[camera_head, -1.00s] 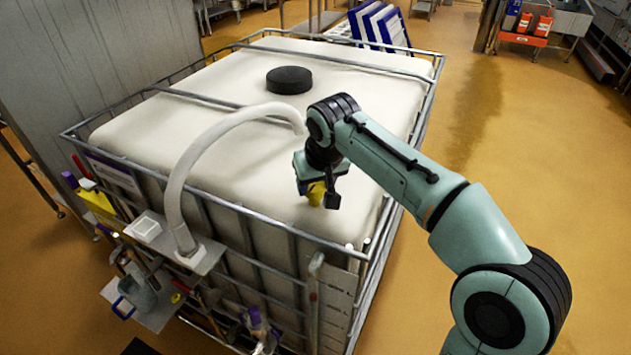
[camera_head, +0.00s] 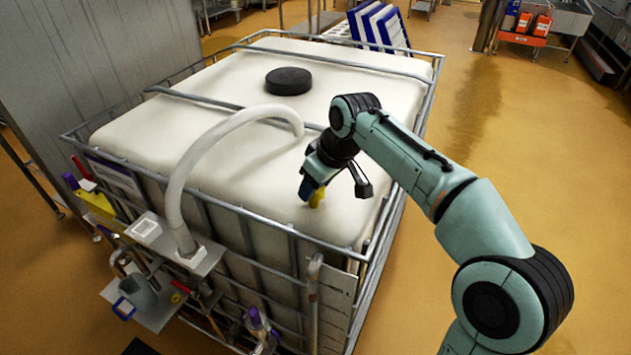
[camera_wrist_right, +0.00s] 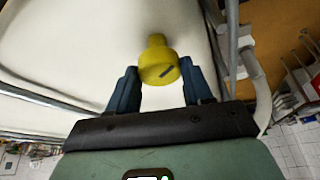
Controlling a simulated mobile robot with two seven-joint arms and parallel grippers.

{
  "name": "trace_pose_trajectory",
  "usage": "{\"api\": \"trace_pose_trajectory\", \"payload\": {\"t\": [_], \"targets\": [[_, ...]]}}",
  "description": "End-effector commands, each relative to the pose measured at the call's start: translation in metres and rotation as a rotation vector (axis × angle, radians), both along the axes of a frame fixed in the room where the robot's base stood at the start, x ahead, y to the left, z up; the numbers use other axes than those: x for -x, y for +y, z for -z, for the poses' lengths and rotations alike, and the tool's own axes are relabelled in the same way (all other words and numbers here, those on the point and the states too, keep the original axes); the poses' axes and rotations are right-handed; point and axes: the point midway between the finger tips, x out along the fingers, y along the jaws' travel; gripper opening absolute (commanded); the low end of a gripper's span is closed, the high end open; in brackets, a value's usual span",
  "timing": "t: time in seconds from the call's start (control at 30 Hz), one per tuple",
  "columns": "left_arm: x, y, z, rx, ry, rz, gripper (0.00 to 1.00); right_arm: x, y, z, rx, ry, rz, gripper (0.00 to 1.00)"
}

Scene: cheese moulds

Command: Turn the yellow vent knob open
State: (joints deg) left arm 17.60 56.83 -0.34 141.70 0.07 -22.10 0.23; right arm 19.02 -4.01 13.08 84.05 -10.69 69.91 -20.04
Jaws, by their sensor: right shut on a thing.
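The yellow vent knob (camera_head: 317,197) stands on the white tank top (camera_head: 350,215), near its front right corner. The gripper partly hides the knob in the head view. My left gripper is not in view.
A white hose (camera_head: 185,165) arches over the tank's front edge beside the gripper. A metal cage (camera_head: 265,230) rims the tank. A black round lid (camera_head: 288,81) lies farther back on top. Open floor (camera_head: 500,190) is at the right.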

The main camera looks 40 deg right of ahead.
Motion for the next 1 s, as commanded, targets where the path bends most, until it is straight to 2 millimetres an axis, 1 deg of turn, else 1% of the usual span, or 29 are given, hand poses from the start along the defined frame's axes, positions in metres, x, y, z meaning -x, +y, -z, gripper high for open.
{"api": "trace_pose_trajectory", "payload": {"t": [0.7,1.0], "targets": [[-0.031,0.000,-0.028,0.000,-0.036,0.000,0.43,-0.003,-0.004,-0.001,-0.002,0.002,-0.679,0.20],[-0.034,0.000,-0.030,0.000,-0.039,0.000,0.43,-0.004,-0.005,0.000,0.000,0.002,-0.919,0.20]]}}
